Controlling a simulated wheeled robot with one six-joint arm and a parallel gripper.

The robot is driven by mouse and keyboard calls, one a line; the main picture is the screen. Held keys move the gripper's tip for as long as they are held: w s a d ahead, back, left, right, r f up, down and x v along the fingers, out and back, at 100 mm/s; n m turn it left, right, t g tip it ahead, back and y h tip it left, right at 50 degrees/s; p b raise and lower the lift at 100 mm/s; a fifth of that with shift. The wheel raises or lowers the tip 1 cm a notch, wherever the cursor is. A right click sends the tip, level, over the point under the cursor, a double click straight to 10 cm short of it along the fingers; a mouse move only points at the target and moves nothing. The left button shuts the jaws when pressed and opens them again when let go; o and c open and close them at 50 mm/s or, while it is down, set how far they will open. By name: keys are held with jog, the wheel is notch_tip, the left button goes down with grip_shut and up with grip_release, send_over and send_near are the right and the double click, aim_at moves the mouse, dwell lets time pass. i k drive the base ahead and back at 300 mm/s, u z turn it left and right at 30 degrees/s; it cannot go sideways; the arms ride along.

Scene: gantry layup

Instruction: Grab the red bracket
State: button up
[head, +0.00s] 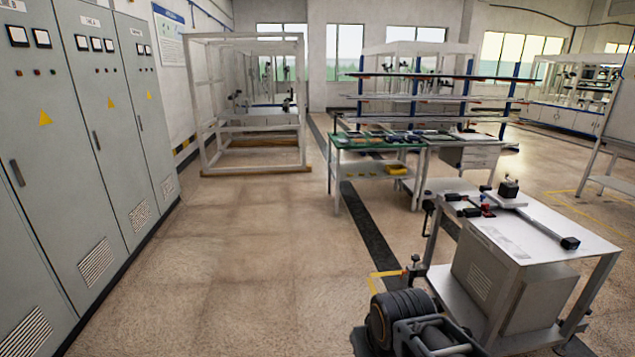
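A small red piece (488,211), which looks like the red bracket, is on the white top of the workbench (545,232) at the right in the head view. It is small in the picture, and its exact shape cannot be made out. Small black parts (468,212) are close beside it on the left. My gripper cannot be made out in this view.
A dark ribbed cylinder (405,318) in a grey frame is at the bottom, in front of the bench. A long black bar (548,231) is on the bench top. Grey cabinets (90,130) line the left. The floor (250,260) between is clear.

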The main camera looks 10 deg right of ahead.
aim_at(484, 208)
jog(key=z, duration=0.1)
jog(key=i, duration=2.1)
jog(key=z, duration=1.25)
jog(key=i, duration=1.35)
jog(key=z, duration=1.2)
jog(key=i, duration=0.35)
jog(key=z, duration=0.15)
